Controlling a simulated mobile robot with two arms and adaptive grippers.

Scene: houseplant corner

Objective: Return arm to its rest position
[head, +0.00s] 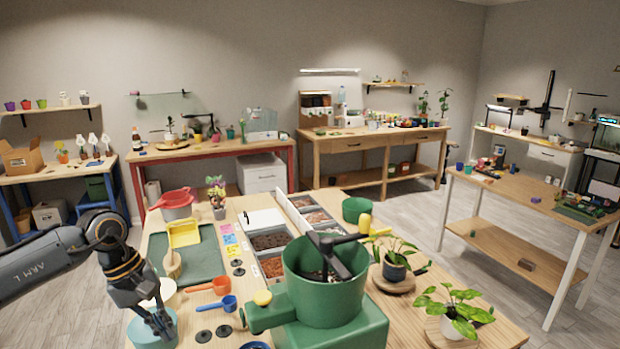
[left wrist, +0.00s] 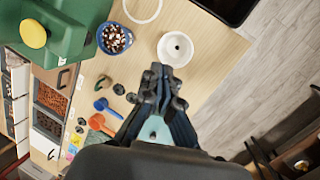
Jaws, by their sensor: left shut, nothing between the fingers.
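My left arm (head: 40,262) reaches in from the left in the head view. Its dark gripper (head: 163,326) points down over the left front of the potting table (head: 205,290), above or in front of a teal bowl (head: 150,338). The fingers are shut and hold nothing. In the left wrist view the gripper (left wrist: 160,82) shows with its fingers together, over the table near the scoops. I cannot tell how far it is above the bowl. My right gripper is in neither view.
Close to the gripper are an orange scoop (head: 216,287), a blue scoop (head: 222,304) and a wooden-handled tool (head: 172,263). A white round dish (left wrist: 175,48) and a blue bowl of mix (left wrist: 115,38) show in the wrist view.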

